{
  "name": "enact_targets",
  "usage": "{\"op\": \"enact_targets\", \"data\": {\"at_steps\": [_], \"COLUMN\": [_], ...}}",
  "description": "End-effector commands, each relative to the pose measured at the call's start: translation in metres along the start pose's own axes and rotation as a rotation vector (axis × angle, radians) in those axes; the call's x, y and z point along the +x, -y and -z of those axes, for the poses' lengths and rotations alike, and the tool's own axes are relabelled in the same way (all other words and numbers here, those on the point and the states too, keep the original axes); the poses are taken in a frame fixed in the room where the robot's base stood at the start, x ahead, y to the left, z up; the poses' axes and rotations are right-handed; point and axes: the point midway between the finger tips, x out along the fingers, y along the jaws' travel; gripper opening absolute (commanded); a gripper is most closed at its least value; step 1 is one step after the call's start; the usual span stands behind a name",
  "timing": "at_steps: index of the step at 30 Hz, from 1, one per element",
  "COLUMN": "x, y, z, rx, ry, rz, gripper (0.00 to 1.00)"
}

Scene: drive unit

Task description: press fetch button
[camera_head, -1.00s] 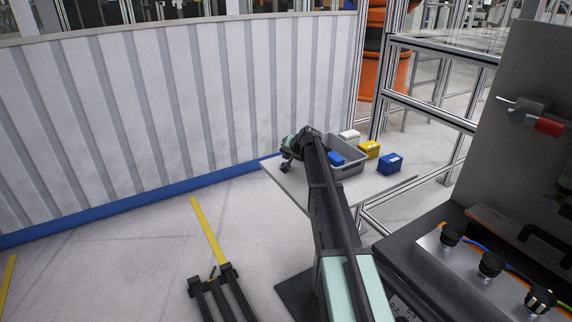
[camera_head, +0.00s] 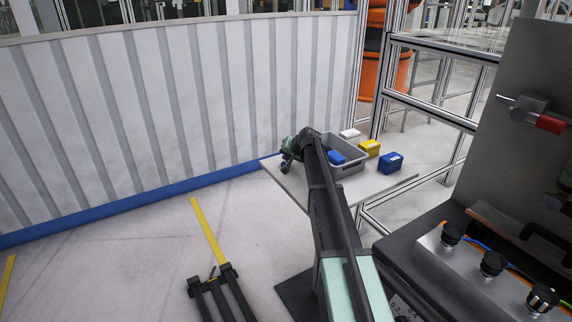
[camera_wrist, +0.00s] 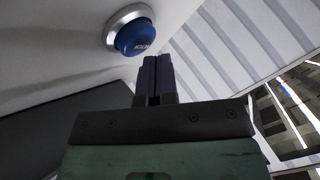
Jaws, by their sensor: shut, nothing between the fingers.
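The fetch button is a round blue button (camera_wrist: 137,37) in a silver ring, at the top of the wrist view, with partly readable lettering on it. It sits on a pale flat surface (camera_wrist: 60,40). My gripper (camera_wrist: 153,62) shows below and slightly right of the button, with its two dark fingers together and nothing between them. The fingertips appear close to the button's lower right edge; I cannot tell whether they touch. In the head view my arm reaches to the table, and the button is not visible there.
A grey table (camera_head: 290,183) bears a grey bin (camera_head: 349,168) with a blue box (camera_head: 337,157) inside. A yellow box (camera_head: 369,148) and another blue box (camera_head: 390,163) stand to its right. A panel with black knobs (camera_head: 492,263) is at the right. A corrugated wall (camera_head: 180,110) stands behind.

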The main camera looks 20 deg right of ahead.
Motion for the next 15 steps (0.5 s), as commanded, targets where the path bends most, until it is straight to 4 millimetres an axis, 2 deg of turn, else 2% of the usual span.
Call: {"op": "enact_targets", "data": {"at_steps": [15], "x": [0.0033], "y": [-0.0024], "z": [-0.0025], "rx": [0.000], "ry": [0.000], "rz": [0.000], "gripper": [0.00]}}
